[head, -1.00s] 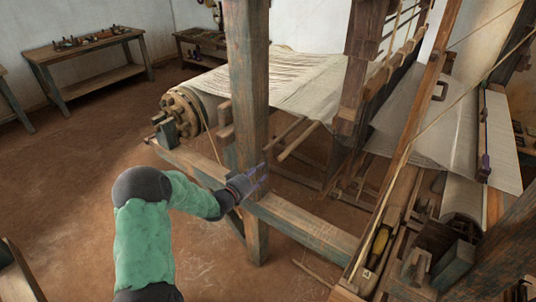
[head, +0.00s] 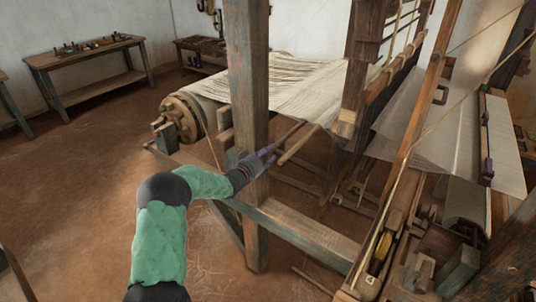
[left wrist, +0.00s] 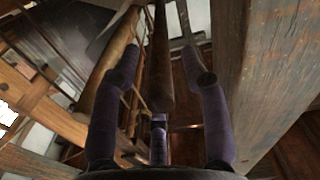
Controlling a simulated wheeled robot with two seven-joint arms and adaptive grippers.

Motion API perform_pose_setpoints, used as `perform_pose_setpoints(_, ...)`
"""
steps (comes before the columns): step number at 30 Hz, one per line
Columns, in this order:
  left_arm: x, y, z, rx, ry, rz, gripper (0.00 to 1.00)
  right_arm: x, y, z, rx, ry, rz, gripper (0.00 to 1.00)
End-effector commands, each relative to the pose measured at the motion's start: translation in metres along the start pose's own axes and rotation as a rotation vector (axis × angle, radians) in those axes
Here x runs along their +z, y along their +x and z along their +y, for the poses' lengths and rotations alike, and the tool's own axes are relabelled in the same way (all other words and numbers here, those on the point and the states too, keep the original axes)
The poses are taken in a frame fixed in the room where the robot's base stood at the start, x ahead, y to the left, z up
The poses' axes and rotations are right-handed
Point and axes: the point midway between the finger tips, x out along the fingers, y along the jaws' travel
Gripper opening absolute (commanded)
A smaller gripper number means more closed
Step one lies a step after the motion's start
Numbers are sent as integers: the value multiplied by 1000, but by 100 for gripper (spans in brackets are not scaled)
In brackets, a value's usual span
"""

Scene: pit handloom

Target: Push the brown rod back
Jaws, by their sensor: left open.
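Two wooden rods stick out of the loom beside its near upright post in the head view: a darker brown rod (head: 291,132) and a lighter one (head: 300,144). My left gripper (head: 271,154) is by their near ends, just right of the post, with its purple fingers open. In the left wrist view a dark brown rod (left wrist: 160,75) lies end-on between the spread fingers of the gripper (left wrist: 160,52). A lighter rod (left wrist: 116,48) runs just left of them. I cannot tell whether the fingers touch either rod. My right gripper is out of view.
The thick post (head: 248,90) stands close beside my left gripper and also fills the right of the wrist view (left wrist: 270,70). A low beam (head: 310,232) runs below my forearm. Cloth (head: 310,85) stretches behind.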

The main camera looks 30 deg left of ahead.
Motion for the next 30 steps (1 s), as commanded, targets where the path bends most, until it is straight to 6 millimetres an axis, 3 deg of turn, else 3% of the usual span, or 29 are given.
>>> perform_pose_setpoints(10, -1, 4, 0, 0, 0, 1, 45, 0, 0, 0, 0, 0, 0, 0)
perform_pose_setpoints(11, -1, 4, 0, 0, 0, 1, 42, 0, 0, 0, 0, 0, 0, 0)
perform_pose_setpoints(15, -1, 4, 0, 0, 0, 1, 2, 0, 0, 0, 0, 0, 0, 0)
perform_pose_setpoints(16, -1, 4, 0, 0, 0, 1, 0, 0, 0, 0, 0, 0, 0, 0)
perform_pose_setpoints(23, -1, 4, -3, -1, 1, 0, 0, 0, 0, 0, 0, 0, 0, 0)
perform_pose_setpoints(30, -8, 5, -36, -2, 0, 1, 0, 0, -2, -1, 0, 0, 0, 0)
